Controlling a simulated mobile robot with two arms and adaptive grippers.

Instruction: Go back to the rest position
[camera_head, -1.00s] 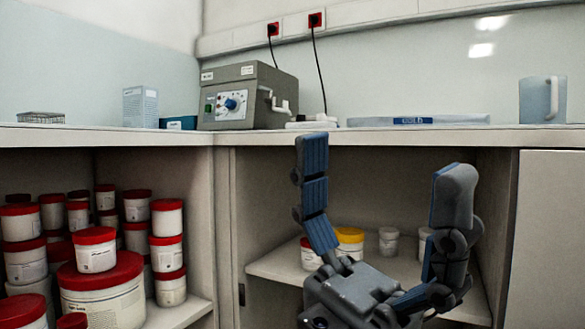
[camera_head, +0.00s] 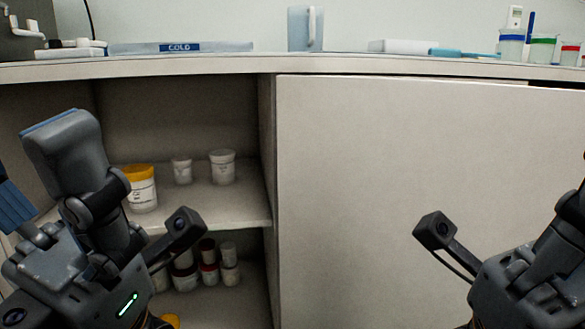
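My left gripper (camera_head: 32,170) is at the left, its two blue-padded fingers apart and nothing seen between them. One finger is partly cut off by the left edge. It is in front of the open cabinet. My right gripper (camera_head: 540,255) is at the lower right, in front of the closed cabinet panel. It is partly out of the picture, so its fingertips and whether it is open do not show.
A pale counter (camera_head: 340,67) runs across, with a flat COLD pack (camera_head: 225,47), a clear jug (camera_head: 304,29) and lidded beakers (camera_head: 541,49) on it. A yellow-lidded jar (camera_head: 141,187) and small white tubs (camera_head: 222,167) stand on the cabinet shelf. A closed panel (camera_head: 370,180) fills the right.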

